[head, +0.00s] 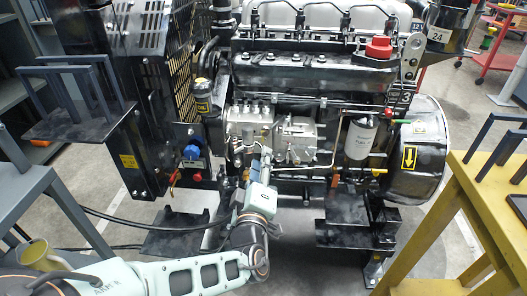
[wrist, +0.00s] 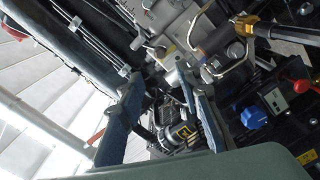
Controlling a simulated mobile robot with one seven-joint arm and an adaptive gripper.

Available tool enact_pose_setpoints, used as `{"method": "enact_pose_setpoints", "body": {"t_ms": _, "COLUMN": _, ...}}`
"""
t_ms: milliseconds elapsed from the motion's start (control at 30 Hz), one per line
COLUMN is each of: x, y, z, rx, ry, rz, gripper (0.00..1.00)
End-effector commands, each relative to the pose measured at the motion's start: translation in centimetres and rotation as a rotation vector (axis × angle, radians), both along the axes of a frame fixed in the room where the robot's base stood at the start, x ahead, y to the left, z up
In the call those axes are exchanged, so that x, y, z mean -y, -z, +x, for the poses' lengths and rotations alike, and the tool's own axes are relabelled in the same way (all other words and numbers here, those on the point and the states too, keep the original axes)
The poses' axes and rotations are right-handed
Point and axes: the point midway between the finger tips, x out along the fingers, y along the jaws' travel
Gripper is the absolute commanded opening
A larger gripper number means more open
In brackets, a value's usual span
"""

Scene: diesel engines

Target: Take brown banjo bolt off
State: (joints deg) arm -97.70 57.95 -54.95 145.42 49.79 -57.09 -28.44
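My gripper (wrist: 160,80) shows in the wrist view with its two blue-grey fingers spread apart and nothing visibly held between them. In the head view my gripper (head: 264,164) reaches up to the front of the engine, just below the silver injection pump (head: 248,128). I cannot make out the brown banjo bolt with certainty. A brass-brown fitting (wrist: 246,26) shows at the upper right of the wrist view, apart from the fingers; I cannot tell whether it is the bolt. The engine (head: 318,78) fills the middle of the head view.
Metal pipes (wrist: 236,62) run close to the fingers. A white fuel filter (head: 360,138) stands right of the pump. A blue-knobbed switch (head: 191,152) is at left. A yellow table (head: 455,215) stands at right and grey shelving (head: 45,185) at left.

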Motion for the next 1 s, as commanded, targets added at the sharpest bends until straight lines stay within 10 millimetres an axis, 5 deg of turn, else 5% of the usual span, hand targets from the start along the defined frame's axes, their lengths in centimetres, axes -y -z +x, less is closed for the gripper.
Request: {"method": "enact_pose_setpoints", "body": {"t_ms": 1000, "x": 0.4, "y": 0.2, "z": 10.2, "rx": -0.003, "ry": 0.002, "rz": 0.001, "gripper": 0.32}}
